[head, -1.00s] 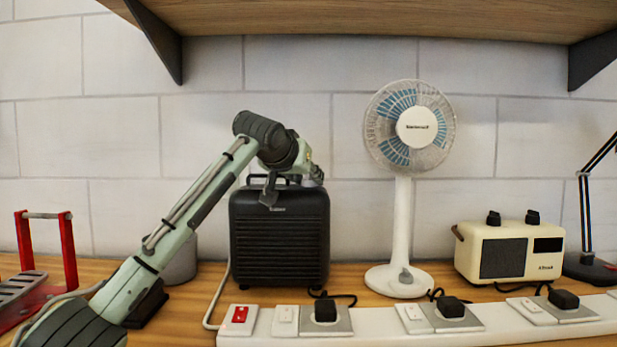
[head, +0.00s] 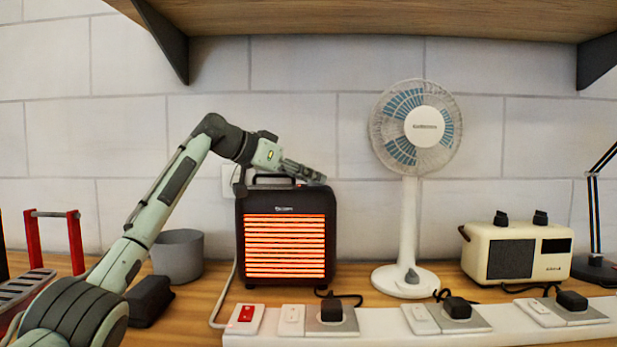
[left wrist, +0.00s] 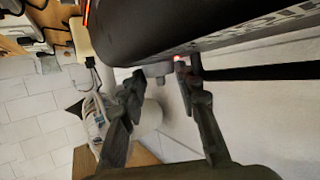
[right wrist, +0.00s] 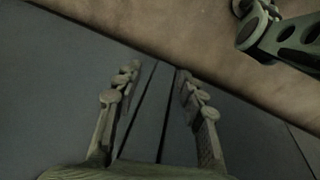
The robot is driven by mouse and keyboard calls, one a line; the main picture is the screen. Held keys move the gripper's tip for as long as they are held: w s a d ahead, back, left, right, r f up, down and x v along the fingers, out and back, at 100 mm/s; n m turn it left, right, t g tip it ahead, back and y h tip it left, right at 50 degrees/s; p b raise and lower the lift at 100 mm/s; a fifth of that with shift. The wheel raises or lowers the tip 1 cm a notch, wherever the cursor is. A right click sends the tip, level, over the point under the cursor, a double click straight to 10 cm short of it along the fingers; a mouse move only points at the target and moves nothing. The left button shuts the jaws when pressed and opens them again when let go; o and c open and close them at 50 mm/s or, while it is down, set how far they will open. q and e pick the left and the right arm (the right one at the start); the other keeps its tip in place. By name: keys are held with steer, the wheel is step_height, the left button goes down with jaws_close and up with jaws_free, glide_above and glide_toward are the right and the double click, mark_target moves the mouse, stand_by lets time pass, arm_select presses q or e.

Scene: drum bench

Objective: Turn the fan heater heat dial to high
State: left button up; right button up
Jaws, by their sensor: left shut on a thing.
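The fan heater (head: 286,240) is a black box with a top handle, and its front grille glows orange. My left gripper (head: 312,178) reaches over its top right end. In the left wrist view the heater's dark body (left wrist: 160,30) fills the top, and the left gripper (left wrist: 163,82) has its fingers on both sides of a small grey dial (left wrist: 157,70). It is shut on this dial; its setting cannot be read. In the head view the dial is hidden by the gripper. My right gripper (right wrist: 158,85) is open and empty in the right wrist view.
A white desk fan (head: 408,230) and a cream radio (head: 516,252) stand to the right. A white power strip (head: 380,327) with plugs and a red switch (head: 246,313) runs along the front. A grey pot (head: 178,256) stands left of the heater. A wooden shelf (head: 380,18) hangs above.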

stand_by(0.4)
arm_select(q)
steer(key=o, duration=1.1)
steer(key=shift+o, duration=0.2)
steer(key=shift+s+a+r, duration=0.2)
steer(key=shift+a, duration=0.15)
steer(key=shift+v, duration=3.5)
steer(key=shift+s+d, duration=0.1)
steer(key=shift+s, duration=0.05)
